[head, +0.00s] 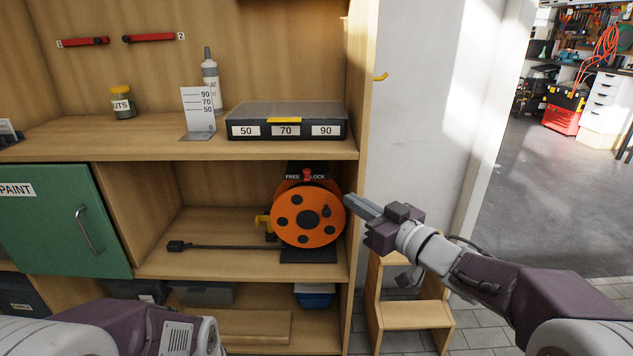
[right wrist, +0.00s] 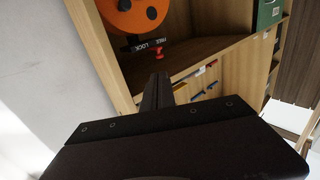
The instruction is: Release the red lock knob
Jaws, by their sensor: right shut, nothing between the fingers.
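The red lock knob (head: 307,174) sits on a black bracket above the orange cable reel (head: 290,226), between the words FREE and LOCK. I cannot tell which word it points to. In the right wrist view, the reel (right wrist: 122,20) and the FREE LOCK label (right wrist: 149,46) show beyond my fingers, with a small red part by the label. My right gripper (head: 347,200) is shut and empty, just right of the reel's edge and lower than the knob. It also shows shut in the right wrist view (right wrist: 158,77). My left arm enters at bottom left; its gripper is out of view.
The reel stands in a wooden cubby with a shelf (head: 150,148) above and a side panel (head: 358,180) at right. A black cable with a plug (head: 178,246) lies left of it. A black case (head: 285,112) stands above. A wooden step stool (head: 415,314) stands below my right arm.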

